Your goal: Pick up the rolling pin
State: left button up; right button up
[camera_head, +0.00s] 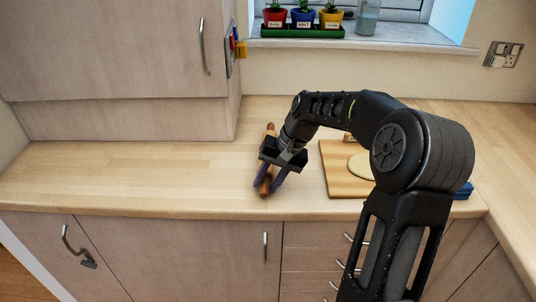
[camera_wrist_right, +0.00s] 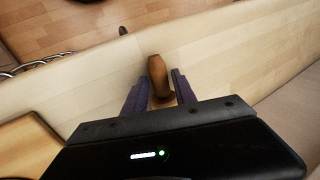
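The wooden rolling pin (camera_head: 265,187) lies on the worktop, lengthwise from back to front, left of the cutting board. Its far handle shows behind my right gripper (camera_head: 268,184); its middle is hidden under the gripper. The right gripper points down over the pin with one purple finger on each side. The fingers look apart, with a small gap beside the pin; contact is not clear. In the right wrist view the pin's brown handle (camera_wrist_right: 158,75) shows between the two fingers (camera_wrist_right: 160,88). My left gripper is not in view.
A wooden board (camera_head: 340,183) with flat pale dough (camera_head: 359,164) lies right of the pin, partly behind my right arm. A blue object (camera_head: 463,190) is farther right. Potted herbs (camera_head: 303,17) stand on the windowsill. The worktop's left side (camera_head: 130,170) is clear.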

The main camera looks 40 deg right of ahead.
dwell(0.4)
grip_shut()
dwell(1.3)
